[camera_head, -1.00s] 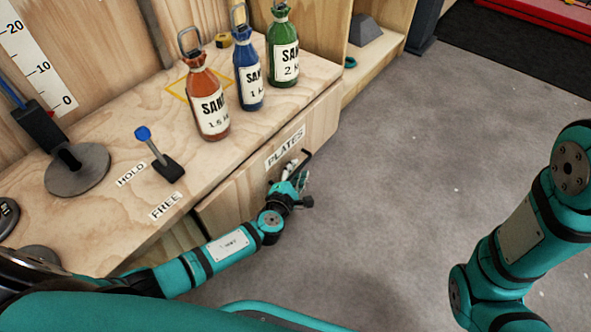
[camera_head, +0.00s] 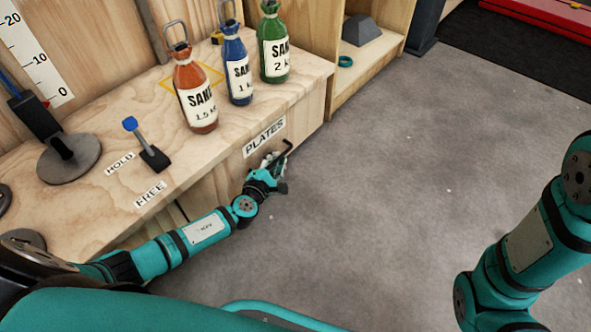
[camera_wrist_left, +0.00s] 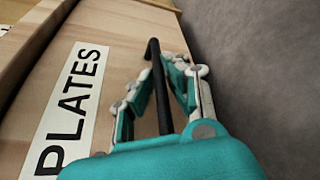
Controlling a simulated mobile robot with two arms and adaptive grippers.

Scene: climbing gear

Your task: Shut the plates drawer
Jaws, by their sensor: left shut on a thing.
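The plates drawer (camera_head: 304,124) is a wooden front under the bench top, with a white PLATES label (camera_head: 264,137). The label also shows in the left wrist view (camera_wrist_left: 75,108). The drawer front looks almost level with the bench edge; I cannot tell whether a small gap is left. Its black bar handle (camera_wrist_left: 154,52) stands out from the front and also shows in the head view (camera_head: 287,145). My left gripper (camera_head: 272,164) is shut on the handle, with its fingers (camera_wrist_left: 163,90) on both sides of the bar. My right gripper is out of view.
Orange (camera_head: 197,95), blue (camera_head: 237,68) and green (camera_head: 273,48) sand bottles stand on the bench above the drawer. A blue-tipped lever (camera_head: 145,145) stands by the HOLD and FREE labels. The grey floor (camera_head: 400,170) right of the drawer is clear.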

